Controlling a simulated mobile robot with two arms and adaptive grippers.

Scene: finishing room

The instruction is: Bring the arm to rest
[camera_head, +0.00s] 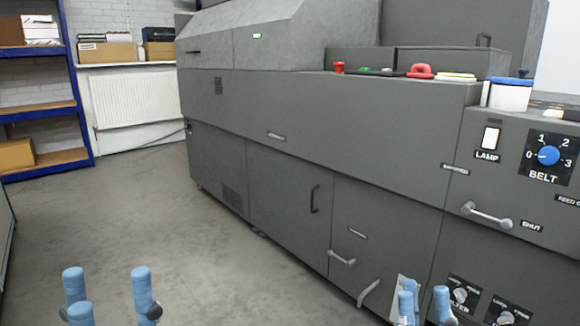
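My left gripper (109,288) shows at the bottom left as blue fingertips standing up, spread apart with nothing between them. Only its fingertips are in view, over the grey floor. My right gripper (426,299) shows at the bottom right, also as blue fingertips with a smaller gap between them. It is in front of the lower panels of the large grey machine (330,125). A small white sheet or label (399,289) shows just behind its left fingers; I cannot tell whether they touch. Both arms are out of view below.
The machine's front carries a belt dial (548,156), a lamp switch (490,138) and a grey handle (487,215). A white-and-blue tub (510,95) stands on its ledge. Blue shelving (78,82) stands at the far left. The floor (140,215) at left is clear.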

